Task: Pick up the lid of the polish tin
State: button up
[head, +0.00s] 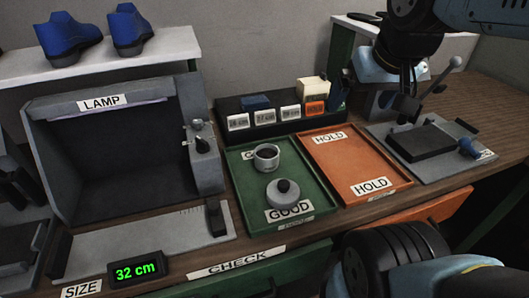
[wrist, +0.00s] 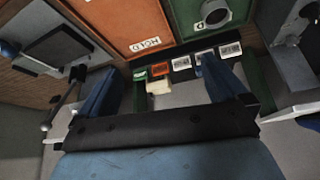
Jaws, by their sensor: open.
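The lid (head: 283,192), a round grey piece with a dark knob on top, sits in the front part of the green GOOD tray (head: 240,190). The open grey tin (head: 266,157), dark inside, stands just behind it. In the wrist view a round grey piece (wrist: 215,12) shows at the top edge, partly cut off; I cannot tell whether it is tin or lid. My gripper (wrist: 160,68) is open with nothing between its fingers. In the head view my arm hangs at the upper right, to the right of and above the trays, well apart from the lid.
The orange HOLD tray (head: 350,165) lies right of the green one and is empty. A dark rack (head: 265,128) with labels and small blocks stands behind both trays. A lever press (head: 425,140) stands at the right, the LAMP box (head: 110,150) at the left. A size display (head: 138,270) is in front.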

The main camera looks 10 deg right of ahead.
aim_at(283, 194)
jog(key=z, duration=0.5)
jog(key=k, duration=1.9)
jog(key=u, duration=0.85)
jog(key=i, duration=1)
jog(key=z, duration=0.05)
